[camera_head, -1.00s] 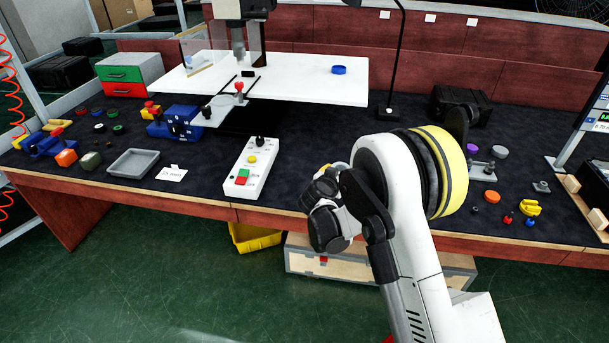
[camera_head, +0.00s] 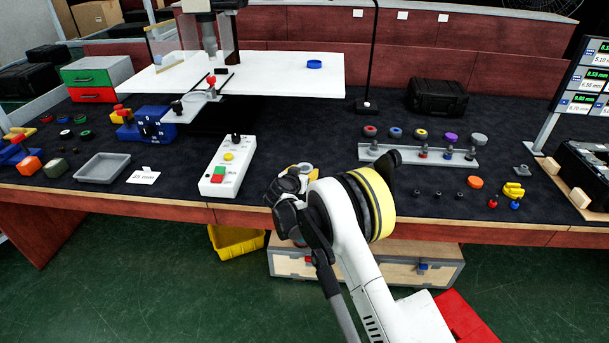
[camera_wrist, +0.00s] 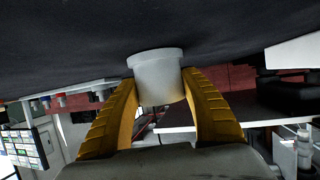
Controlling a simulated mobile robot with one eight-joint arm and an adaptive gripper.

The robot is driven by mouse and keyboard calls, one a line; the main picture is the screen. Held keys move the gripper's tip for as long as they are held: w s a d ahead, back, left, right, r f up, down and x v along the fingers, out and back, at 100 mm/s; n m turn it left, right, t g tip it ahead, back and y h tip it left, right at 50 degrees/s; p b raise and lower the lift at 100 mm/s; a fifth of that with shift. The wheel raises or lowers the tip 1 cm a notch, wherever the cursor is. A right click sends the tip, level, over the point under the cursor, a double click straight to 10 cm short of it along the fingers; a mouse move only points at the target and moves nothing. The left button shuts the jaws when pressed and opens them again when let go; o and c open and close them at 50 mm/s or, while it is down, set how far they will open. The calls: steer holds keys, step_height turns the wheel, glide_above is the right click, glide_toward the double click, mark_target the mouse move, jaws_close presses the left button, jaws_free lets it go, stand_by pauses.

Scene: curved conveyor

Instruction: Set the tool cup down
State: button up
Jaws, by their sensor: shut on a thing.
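The tool cup (camera_wrist: 156,66) is a pale grey, round piece with a wider rim. It sits between the two yellow fingers of my gripper (camera_wrist: 160,80), which are shut on it. In the wrist view, its rimmed end faces the dark mat (camera_wrist: 70,35) that fills the top of the picture. I cannot tell whether it touches the mat. In the head view, my gripper (camera_head: 304,170) is mostly hidden behind my wrist, near the bench's front edge. Only a bit of yellow finger shows there, and the cup is not clear.
A white control box (camera_head: 228,168) stands left of my gripper. A grey rack (camera_head: 430,157) with several coloured-top tools stands to the right, with small parts in front. A grey tray (camera_head: 101,169) lies at left. Dark mat behind my gripper is clear.

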steer(key=o, duration=1.3)
